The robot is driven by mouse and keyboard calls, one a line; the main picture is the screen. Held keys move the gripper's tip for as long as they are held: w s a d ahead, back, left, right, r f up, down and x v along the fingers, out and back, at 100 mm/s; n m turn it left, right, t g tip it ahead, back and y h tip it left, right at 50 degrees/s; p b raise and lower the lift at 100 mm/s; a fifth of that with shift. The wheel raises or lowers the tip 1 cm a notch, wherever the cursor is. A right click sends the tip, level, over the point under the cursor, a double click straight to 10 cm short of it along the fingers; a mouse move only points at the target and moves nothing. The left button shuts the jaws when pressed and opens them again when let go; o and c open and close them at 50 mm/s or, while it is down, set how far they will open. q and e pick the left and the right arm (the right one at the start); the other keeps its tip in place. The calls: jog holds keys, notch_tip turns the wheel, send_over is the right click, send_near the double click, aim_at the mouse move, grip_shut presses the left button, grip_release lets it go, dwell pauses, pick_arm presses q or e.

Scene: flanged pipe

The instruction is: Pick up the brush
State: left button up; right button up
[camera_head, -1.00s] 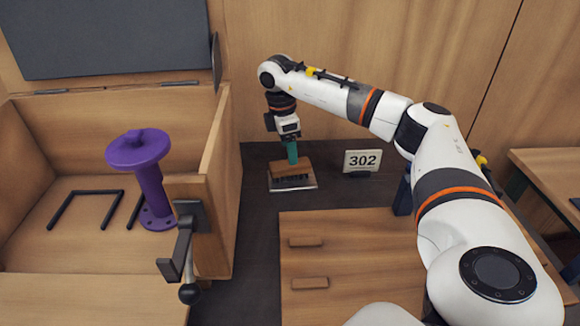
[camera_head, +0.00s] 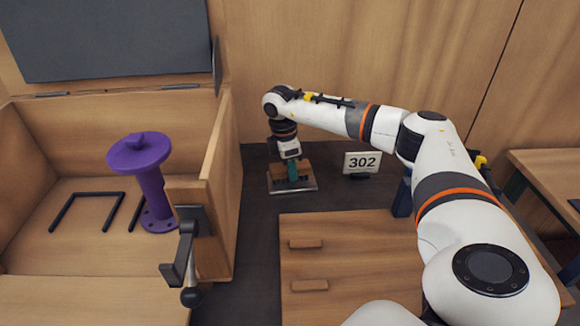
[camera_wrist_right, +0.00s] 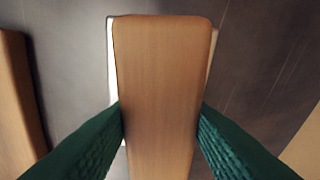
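The brush (camera_head: 291,172) has a wooden block body and sits on a light metal plate (camera_head: 309,187) on the dark floor area. In the right wrist view its wooden body (camera_wrist_right: 160,70) runs up the middle of the picture. My right gripper (camera_head: 292,176) has green fingers and is down at the brush. In the wrist view my right gripper (camera_wrist_right: 161,112) has one finger on each side of the wood, very near it; firm contact cannot be made out. The bristles are largely hidden. My left gripper is not in view.
A sign reading 302 (camera_head: 362,163) stands right of the brush. A wooden drawer cabinet (camera_head: 350,250) is in front. At left, an open wooden box (camera_head: 222,180) holds a purple flanged pipe (camera_head: 150,185) and black bars (camera_head: 88,192). A wooden wall is behind.

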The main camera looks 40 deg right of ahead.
jog(key=c, duration=0.4)
jog(key=shift+o, duration=0.2)
notch_tip(320, 180, up, 10)
jog(key=shift+b, duration=0.5)
